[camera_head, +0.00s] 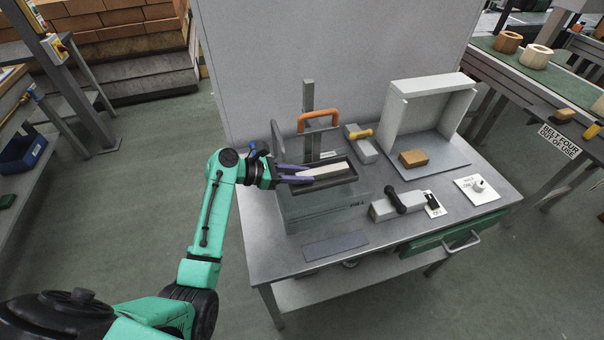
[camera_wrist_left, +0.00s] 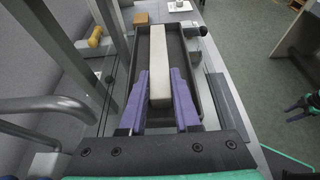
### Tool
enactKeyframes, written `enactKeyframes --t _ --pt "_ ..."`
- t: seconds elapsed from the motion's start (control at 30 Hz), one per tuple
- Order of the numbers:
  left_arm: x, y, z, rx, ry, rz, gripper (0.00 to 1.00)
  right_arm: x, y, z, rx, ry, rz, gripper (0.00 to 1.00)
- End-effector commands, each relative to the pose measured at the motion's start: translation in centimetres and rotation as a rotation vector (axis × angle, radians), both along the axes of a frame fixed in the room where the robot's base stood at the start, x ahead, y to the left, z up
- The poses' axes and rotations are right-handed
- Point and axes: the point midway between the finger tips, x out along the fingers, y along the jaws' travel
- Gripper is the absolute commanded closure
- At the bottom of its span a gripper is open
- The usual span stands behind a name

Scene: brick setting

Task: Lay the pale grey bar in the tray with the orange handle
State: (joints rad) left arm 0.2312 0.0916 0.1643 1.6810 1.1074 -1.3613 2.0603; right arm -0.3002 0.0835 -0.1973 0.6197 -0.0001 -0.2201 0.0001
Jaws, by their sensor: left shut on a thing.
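The pale grey bar (camera_head: 325,171) lies lengthwise between the purple fingers of my left gripper (camera_head: 300,175), which is shut on its near end. In the left wrist view the bar (camera_wrist_left: 160,62) extends forward over the dark tray (camera_wrist_left: 187,88), within its side walls. The tray (camera_head: 338,181) stands on the bench; I cannot tell whether the bar touches its floor. An orange handle (camera_head: 318,115) rises just behind the tray, near a grey upright post.
Clear panels (camera_head: 322,212) stand around the tray. Behind and right are a grey block with a yellow handle (camera_head: 360,133) and a white open frame (camera_head: 432,85) with a brown block (camera_head: 413,158). A flat dark plate (camera_head: 335,246) lies at the front.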

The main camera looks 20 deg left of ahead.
Motion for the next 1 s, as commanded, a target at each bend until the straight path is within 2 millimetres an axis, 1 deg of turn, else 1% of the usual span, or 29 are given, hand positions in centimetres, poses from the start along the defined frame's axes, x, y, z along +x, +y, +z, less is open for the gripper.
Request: enactKeyframes --t 0.03,0.07,0.1,0.13,0.47,0.53,0.67,0.8,0.9,1.0 --pt "0.0 0.0 -0.1 -0.001 0.0 0.0 1.0 0.0 0.0 0.1 0.0 0.0 0.0 0.5" --pt "0.0 0.0 -0.2 -0.001 0.001 -0.001 0.66 0.0 0.0 0.1 0.0 0.0 0.0 0.5" --pt "0.0 0.0 -0.1 0.0 0.001 0.0 0.5 0.0 0.1 0.0 0.001 0.0 0.001 0.5" --pt "0.0 0.0 -0.1 0.0 0.001 0.0 0.39 0.0 0.1 0.0 0.001 -0.001 0.001 0.5" --pt "0.0 0.0 0.0 0.0 -0.001 0.0 0.39 0.0 0.6 -0.1 0.008 0.0 0.002 0.5" --pt "-0.3 0.5 0.2 0.001 -0.001 0.001 0.39 0.0 0.6 -0.2 0.008 0.0 0.002 0.5" --pt "-1.6 2.7 1.2 0.003 -0.001 0.002 0.39 0.0 0.6 -0.5 0.008 0.0 0.002 0.5" --pt "-3.6 5.8 2.6 0.003 -0.001 0.002 0.39 0.1 0.6 -1.1 0.008 -0.001 0.002 0.5" --pt "-4.8 7.7 3.6 0.003 0.0 0.001 0.39 0.0 0.6 -1.4 0.008 -0.001 0.002 0.5" --pt "-5.6 8.9 4.3 0.001 -0.001 0.001 0.39 0.1 0.5 -1.5 0.007 0.0 0.002 0.5"
